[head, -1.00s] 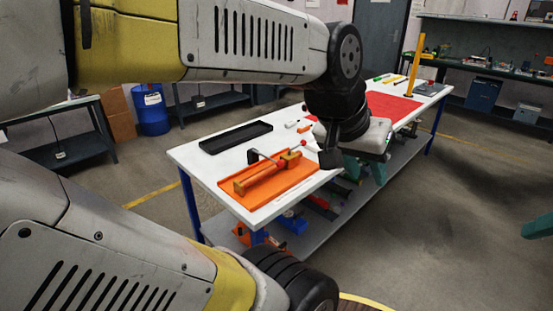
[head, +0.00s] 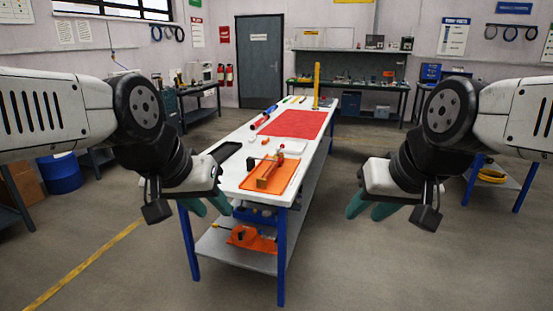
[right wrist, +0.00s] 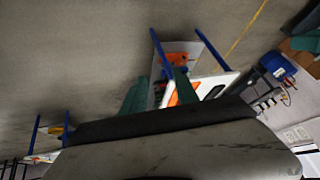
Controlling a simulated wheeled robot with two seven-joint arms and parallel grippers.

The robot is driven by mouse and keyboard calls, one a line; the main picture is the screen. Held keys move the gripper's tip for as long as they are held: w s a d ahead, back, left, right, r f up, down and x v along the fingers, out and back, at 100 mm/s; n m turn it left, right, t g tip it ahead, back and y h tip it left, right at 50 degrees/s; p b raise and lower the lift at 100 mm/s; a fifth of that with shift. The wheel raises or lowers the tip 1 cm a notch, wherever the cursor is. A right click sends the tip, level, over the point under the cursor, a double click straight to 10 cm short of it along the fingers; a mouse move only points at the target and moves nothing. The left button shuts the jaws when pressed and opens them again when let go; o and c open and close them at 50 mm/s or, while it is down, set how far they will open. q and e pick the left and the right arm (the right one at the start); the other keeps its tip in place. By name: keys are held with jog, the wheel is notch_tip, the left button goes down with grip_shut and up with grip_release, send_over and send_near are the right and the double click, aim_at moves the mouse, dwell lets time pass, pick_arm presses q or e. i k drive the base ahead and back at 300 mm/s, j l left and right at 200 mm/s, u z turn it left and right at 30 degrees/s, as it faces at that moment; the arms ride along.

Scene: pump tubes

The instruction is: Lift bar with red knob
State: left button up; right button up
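An orange pump-like device (head: 268,177) lies on an orange tray (head: 285,188) at the near end of a white table. A thin bar with a small red knob (head: 281,148) seems to rise at the device's far end; its detail is too small to tell. My left gripper (head: 208,206) is at the table's near left corner, its teal fingers apart and empty. My right gripper (head: 370,210) is to the right of the table over the floor, fingers apart and empty. In the right wrist view its teal fingers (right wrist: 160,92) are spread, with the tray (right wrist: 172,98) partly visible beyond.
A red mat (head: 292,123) and an upright yellow post (head: 317,85) are farther back. A lower shelf (head: 215,248) holds orange parts. The floor right of the table is open.

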aim_at(280, 161)
jog(key=k+j, duration=0.35)
jog(key=j, duration=0.15)
jog(key=i+l, duration=0.15)
jog(key=i, duration=0.35)
jog(key=i+l, duration=0.15)
jog(key=i, duration=0.3)
jog(key=i+l+u, duration=0.1)
jog(key=i, duration=0.4)
jog(key=i+l, duration=0.25)
jog(key=i, duration=0.2)
